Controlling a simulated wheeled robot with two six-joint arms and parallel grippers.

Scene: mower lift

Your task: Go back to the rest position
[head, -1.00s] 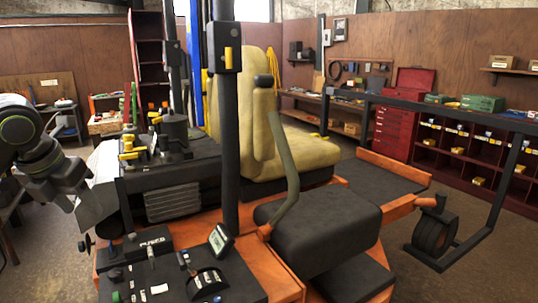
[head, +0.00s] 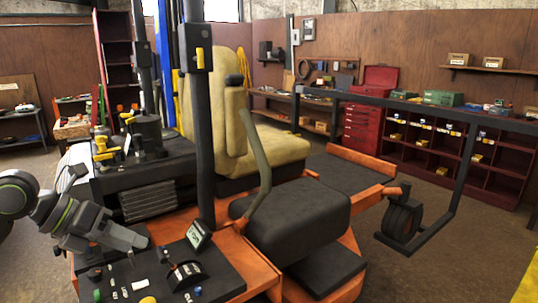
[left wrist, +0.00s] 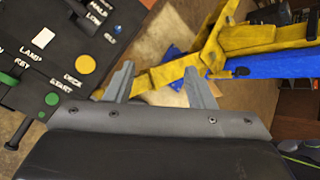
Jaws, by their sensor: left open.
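My left gripper (head: 135,238) is in the lower left of the head view, by the rear edge of the mower's black control panel (head: 215,276). In the left wrist view my left gripper (left wrist: 160,84) has its two grey fingers apart, with nothing held between them. The panel also shows in the left wrist view (left wrist: 60,40), at upper left, with a yellow button (left wrist: 86,65), a green button (left wrist: 52,98) and white lettering. I cannot tell the exact gap between gripper and panel. My right gripper is not in view.
The orange mower has a tan seat (head: 280,148), a black post (head: 200,130) and a dark frame with a wheel (head: 400,222). A yellow jointed part (left wrist: 170,72) and a blue bar (left wrist: 285,62) lie beyond the fingers. Brown floor is open at right.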

